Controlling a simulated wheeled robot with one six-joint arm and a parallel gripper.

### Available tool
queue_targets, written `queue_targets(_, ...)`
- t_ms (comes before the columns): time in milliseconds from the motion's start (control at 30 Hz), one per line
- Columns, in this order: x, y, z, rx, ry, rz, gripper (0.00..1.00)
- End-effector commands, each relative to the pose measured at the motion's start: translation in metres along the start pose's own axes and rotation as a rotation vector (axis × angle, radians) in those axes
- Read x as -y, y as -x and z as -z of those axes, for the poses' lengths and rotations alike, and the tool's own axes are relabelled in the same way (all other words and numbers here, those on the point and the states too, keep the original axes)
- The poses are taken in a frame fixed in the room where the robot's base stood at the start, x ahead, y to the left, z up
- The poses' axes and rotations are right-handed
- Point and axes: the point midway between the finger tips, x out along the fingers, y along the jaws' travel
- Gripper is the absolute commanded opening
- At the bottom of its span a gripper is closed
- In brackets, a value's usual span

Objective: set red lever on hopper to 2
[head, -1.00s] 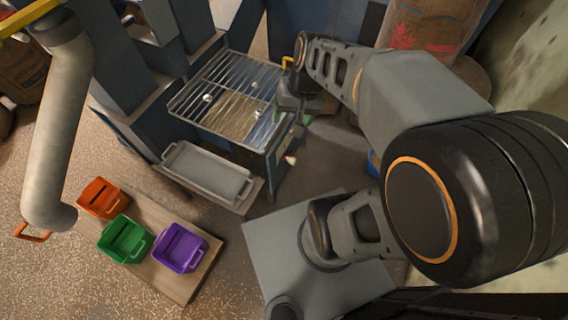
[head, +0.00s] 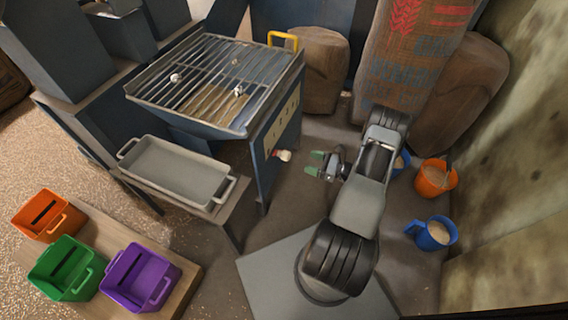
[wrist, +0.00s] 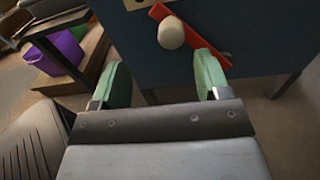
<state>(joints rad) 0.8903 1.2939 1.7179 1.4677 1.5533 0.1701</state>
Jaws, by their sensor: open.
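The red lever (wrist: 190,33) is on the blue side panel of the hopper (head: 276,133), with a pale round knob (wrist: 170,33) at its upper left part in the wrist view. In the wrist view the lever slants from upper left to lower right. In the head view the knob shows small at the panel's lower part (head: 284,156), below a pale strip with marks too small to read. My gripper (head: 317,164) is open and empty, with green fingertips (wrist: 162,80) pointing at the panel. It is to the right of the knob in the head view and apart from it.
A grate with a yellow handle (head: 283,40) tops the hopper. A grey tray (head: 180,170) stands on its left. Orange, green and purple bins (head: 140,277) sit on a board. Buckets (head: 436,178) and sacks (head: 410,60) stand at the right.

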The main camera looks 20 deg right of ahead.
Motion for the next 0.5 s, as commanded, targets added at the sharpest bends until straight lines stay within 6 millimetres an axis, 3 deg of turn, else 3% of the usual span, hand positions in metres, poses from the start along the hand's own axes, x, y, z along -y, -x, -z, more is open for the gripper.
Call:
queue_targets(33, 0.001, 0.004, 0.017, 0.013, -0.019, 0.028, 0.69)
queue_targets(233, 0.004, -0.001, 0.032, 0.036, -0.047, 0.075, 0.69)
queue_targets(500, 0.007, -0.05, 0.03, 0.036, -0.047, 0.073, 0.69)
